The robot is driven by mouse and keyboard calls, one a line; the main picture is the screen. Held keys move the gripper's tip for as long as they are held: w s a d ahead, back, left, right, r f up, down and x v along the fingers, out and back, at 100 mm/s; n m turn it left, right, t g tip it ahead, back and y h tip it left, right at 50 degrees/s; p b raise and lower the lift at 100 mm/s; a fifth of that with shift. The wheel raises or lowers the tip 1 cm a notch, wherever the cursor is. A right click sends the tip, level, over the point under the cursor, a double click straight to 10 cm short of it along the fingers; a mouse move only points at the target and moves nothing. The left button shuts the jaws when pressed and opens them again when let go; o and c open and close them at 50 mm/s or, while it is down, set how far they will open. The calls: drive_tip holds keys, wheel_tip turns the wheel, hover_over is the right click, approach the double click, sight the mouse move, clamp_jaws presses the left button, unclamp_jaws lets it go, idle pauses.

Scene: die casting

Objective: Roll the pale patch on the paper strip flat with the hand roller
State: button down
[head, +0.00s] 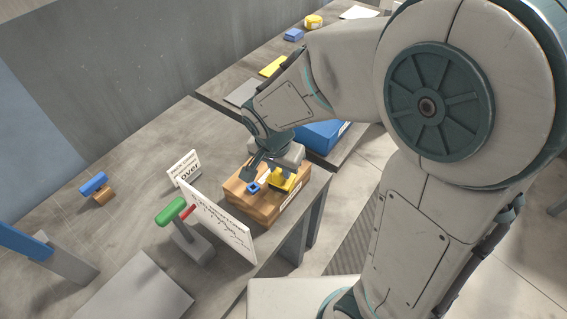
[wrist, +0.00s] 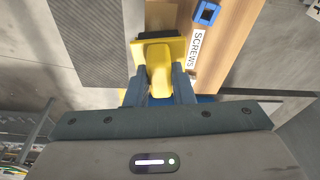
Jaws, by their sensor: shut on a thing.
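My gripper (wrist: 160,84) is shut on a yellow tool (wrist: 159,52), with one finger on each side of its handle. The tool has a wide yellow plate across its end and a dark part beyond it. I cannot tell from its shape whether this is the hand roller. In the head view the yellow tool (head: 284,184) is at the right part of a wooden box (head: 262,207), under my gripper (head: 272,168). I cannot tell whether it touches the box. I cannot make out the paper strip or its pale patch in either view.
A blue square piece (head: 252,188) is on the box, beside the tool. A white sign board (head: 222,225) and a green-handled lever (head: 172,212) stand close to the left. A blue bin (head: 320,135) is behind my wrist. Yellow and blue items lie on the far table.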

drive_tip(key=shift+s+a+b, duration=0.25)
drive_tip(key=shift+s+a, duration=0.35)
drive_tip(key=shift+s, duration=0.15)
drive_tip(key=shift+s+a+b, duration=0.2)
drive_tip(key=shift+s+a, duration=0.35)
drive_tip(key=shift+s, duration=0.2)
drive_tip(key=shift+f, duration=0.15)
drive_tip(key=shift+b, duration=0.35)
drive_tip(key=shift+w+d+r, duration=0.1)
drive_tip(key=shift+w+d, duration=0.65)
drive_tip(key=shift+w, duration=0.25)
drive_tip(key=shift+w+d+r, duration=0.1)
drive_tip(key=shift+w+d, duration=0.7)
drive_tip(key=shift+w, duration=0.15)
drive_tip(key=shift+w+d+r, duration=0.1)
drive_tip(key=shift+w+d, duration=0.65)
drive_tip(key=shift+w, duration=0.25)
drive_tip(key=w+p+v, duration=0.1)
drive_tip(key=p+v, duration=0.4)
drive_tip(key=v, duration=0.2)
drive_tip(key=shift+w+d+r, duration=0.15)
drive_tip(key=shift+d+r, duration=0.15)
drive_tip(key=shift+r, duration=0.25)
